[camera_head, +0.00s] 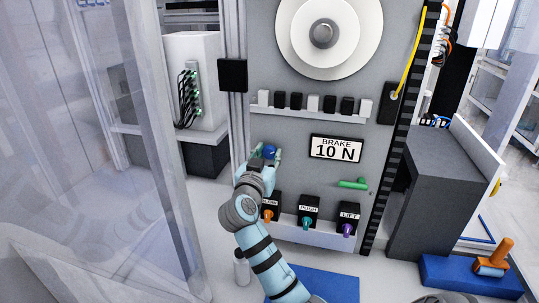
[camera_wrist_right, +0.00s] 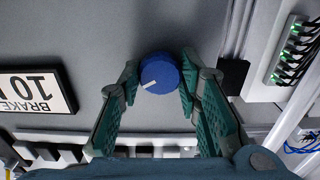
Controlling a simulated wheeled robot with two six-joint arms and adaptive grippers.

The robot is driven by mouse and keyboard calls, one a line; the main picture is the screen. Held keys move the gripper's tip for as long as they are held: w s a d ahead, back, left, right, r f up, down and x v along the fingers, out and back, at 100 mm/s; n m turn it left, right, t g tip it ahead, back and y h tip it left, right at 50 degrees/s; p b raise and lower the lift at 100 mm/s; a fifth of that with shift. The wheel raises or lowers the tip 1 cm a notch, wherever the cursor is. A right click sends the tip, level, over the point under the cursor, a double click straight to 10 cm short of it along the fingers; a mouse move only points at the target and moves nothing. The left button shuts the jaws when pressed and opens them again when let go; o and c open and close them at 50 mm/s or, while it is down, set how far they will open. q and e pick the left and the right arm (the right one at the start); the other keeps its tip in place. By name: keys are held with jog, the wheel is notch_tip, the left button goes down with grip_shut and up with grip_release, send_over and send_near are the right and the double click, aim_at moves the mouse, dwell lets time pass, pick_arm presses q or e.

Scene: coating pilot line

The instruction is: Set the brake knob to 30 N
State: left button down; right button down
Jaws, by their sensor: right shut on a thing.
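The blue brake knob (camera_head: 269,151) sits on the grey machine panel, left of the display. My right gripper (camera_head: 265,157) reaches up to it from below and is shut on it. In the right wrist view, the knob (camera_wrist_right: 159,70) is between the two green fingers of the gripper (camera_wrist_right: 160,77). A white pointer line on its face slants toward the lower left of that picture. The brake display (camera_head: 336,149) reads 10 N; part of it also shows rotated in the wrist view (camera_wrist_right: 38,90). My left gripper is not in view.
A ledge with black and white blocks (camera_head: 313,104) runs above the knob. A green handle (camera_head: 353,184) is at the right. Below are black boxes labelled PUSH (camera_head: 309,208) and LIFT (camera_head: 348,214), and one partly hidden by my arm. A large white roll (camera_head: 330,35) is above.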

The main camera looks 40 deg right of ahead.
jog(key=shift+f+m+b, duration=0.15)
jog(key=shift+m+b, duration=0.25)
jog(key=shift+b, duration=0.35)
jog(key=m+b, duration=0.5)
jog(key=b, duration=0.1)
jog(key=shift+f+b, duration=0.1)
jog(key=shift+b, duration=0.25)
jog(key=m+b, duration=0.3)
jog(key=b, duration=0.1)
jog(key=shift+m+b, duration=0.3)
jog(key=shift+m, duration=0.1)
